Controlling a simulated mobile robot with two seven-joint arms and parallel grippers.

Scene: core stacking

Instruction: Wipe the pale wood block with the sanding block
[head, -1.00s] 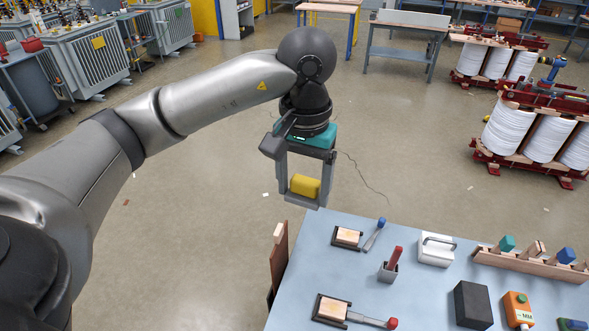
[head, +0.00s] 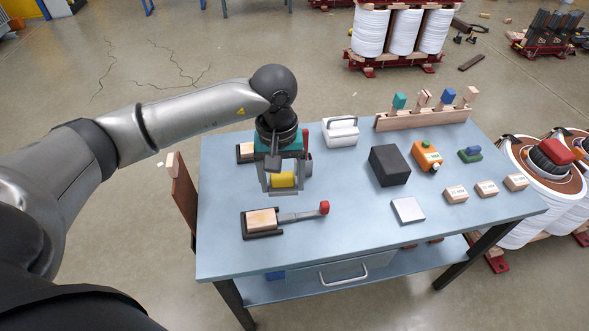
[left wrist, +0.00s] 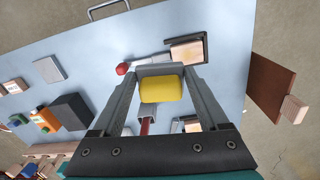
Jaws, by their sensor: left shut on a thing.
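My left gripper (head: 283,188) is shut on a yellow block (head: 284,180), which looks like the sanding block, and holds it above the table. The yellow block also shows between the fingers in the left wrist view (left wrist: 161,88). A pale wood block (head: 262,220) sits in a dark holder with a red-tipped grey handle, nearer the table's front edge than the gripper. It also shows in the left wrist view (left wrist: 186,51), beyond the fingertips and apart from the yellow block. A second pale wood block (head: 245,152) lies behind, partly hidden by the gripper. My right gripper is not in view.
On the blue table (head: 350,240) stand a white case (head: 340,133), a black block (head: 389,165), an orange device (head: 427,156), a grey plate (head: 408,210) and several small labelled blocks. A brown board (head: 184,195) stands at the left edge. The front middle is clear.

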